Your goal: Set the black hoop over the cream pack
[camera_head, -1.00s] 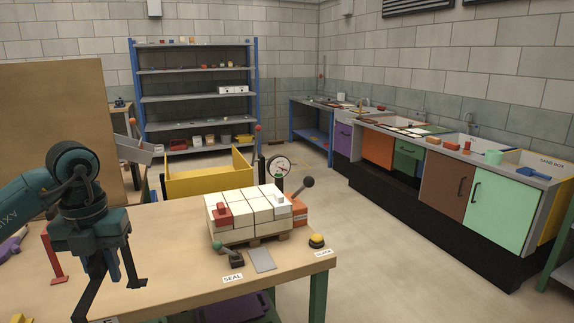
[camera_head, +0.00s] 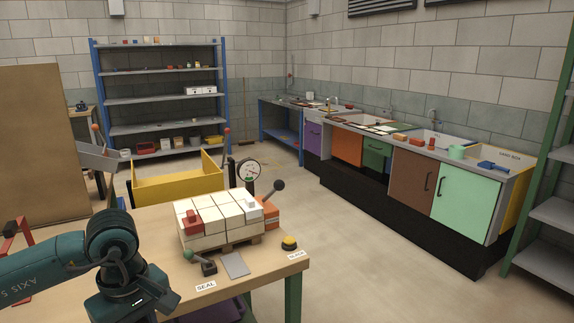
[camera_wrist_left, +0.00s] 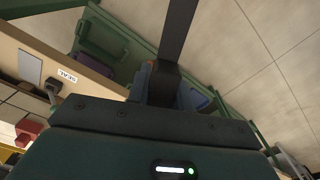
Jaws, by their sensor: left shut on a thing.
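The cream pack (camera_head: 212,243) is a block of several cream bricks on a low wooden pallet, near the right end of the bench in the head view. A red piece (camera_head: 192,222) is at its left corner and a small white piece sits on top at right. My left gripper (camera_wrist_left: 163,88) is shut on a dark flat band, which I take for the black hoop (camera_wrist_left: 178,30). The band runs up out of the left wrist view, so the hoop's full outline is hidden. In the head view my left wrist is low, left and in front of the pack; its fingertips do not show.
The floor at right is clear.

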